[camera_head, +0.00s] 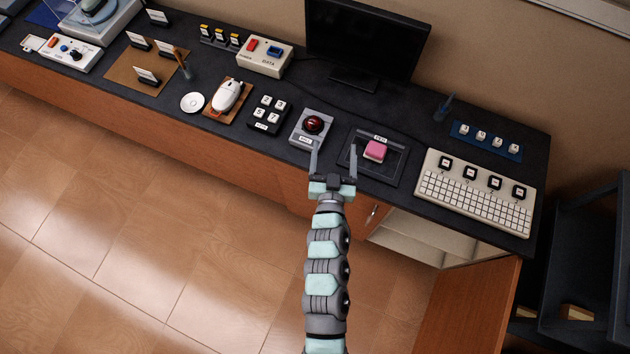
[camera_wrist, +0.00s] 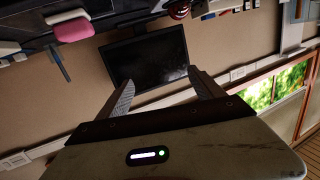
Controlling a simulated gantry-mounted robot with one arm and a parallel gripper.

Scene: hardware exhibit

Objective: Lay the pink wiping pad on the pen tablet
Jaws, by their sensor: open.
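The pink wiping pad (camera_head: 375,150) is a small rounded block. In the head view it appears to rest on the dark pen tablet (camera_head: 394,170), near its middle, below a small white label. The pad also shows at the upper left of the wrist view (camera_wrist: 74,29), where the desk appears upside down. My gripper (camera_head: 334,159) is open, with nothing between its fingers. It is at the desk's front edge, left of the pad and apart from it. In the wrist view, my gripper's fingers (camera_wrist: 160,80) point toward the monitor and the wall.
A red-domed button box (camera_head: 312,128) stands just left of the tablet. A white keyboard (camera_head: 474,203) lies to its right. The monitor (camera_head: 366,40) stands behind, with a dark upright holder (camera_head: 444,108) to its right. Open floor lies in front of the desk.

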